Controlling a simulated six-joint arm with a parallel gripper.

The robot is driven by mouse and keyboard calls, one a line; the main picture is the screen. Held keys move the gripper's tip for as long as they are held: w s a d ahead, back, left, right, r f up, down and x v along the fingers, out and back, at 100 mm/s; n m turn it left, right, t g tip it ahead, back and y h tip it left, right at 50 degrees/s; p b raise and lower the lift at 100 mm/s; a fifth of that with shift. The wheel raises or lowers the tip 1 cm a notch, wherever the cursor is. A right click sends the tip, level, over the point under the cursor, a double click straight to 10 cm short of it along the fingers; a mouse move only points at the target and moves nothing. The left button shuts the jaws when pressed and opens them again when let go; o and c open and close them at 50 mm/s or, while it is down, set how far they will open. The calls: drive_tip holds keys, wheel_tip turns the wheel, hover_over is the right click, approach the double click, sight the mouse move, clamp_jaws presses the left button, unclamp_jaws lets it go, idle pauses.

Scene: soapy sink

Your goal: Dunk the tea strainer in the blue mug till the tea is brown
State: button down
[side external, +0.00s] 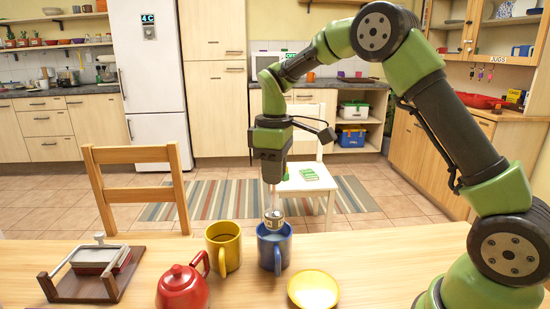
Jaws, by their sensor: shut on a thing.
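The blue mug (272,250) stands on the wooden table, its handle toward the camera. My gripper (271,190) points straight down above it and is shut on the tea strainer (273,219). The strainer is a small silvery piece with a pale upper part, upright at the mug's mouth. Its lower end is at or just inside the rim; I cannot tell whether it touches the liquid. The liquid in the mug is mostly hidden, and its colour cannot be made out.
A yellow mug (228,250) stands close on the left of the blue mug. A red teapot (184,288) is at the front left, and a yellow dish (313,289) at the front right. The table's right middle is clear.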

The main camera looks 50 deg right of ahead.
sight(274, 210)
drive_tip(key=shift+f, duration=4.3)
drive_tip(key=shift+r, duration=0.85)
drive_tip(key=shift+f, duration=0.1)
drive_tip(key=shift+f, duration=0.75)
drive_tip(key=shift+r, duration=0.85)
drive_tip(key=shift+f, duration=0.1)
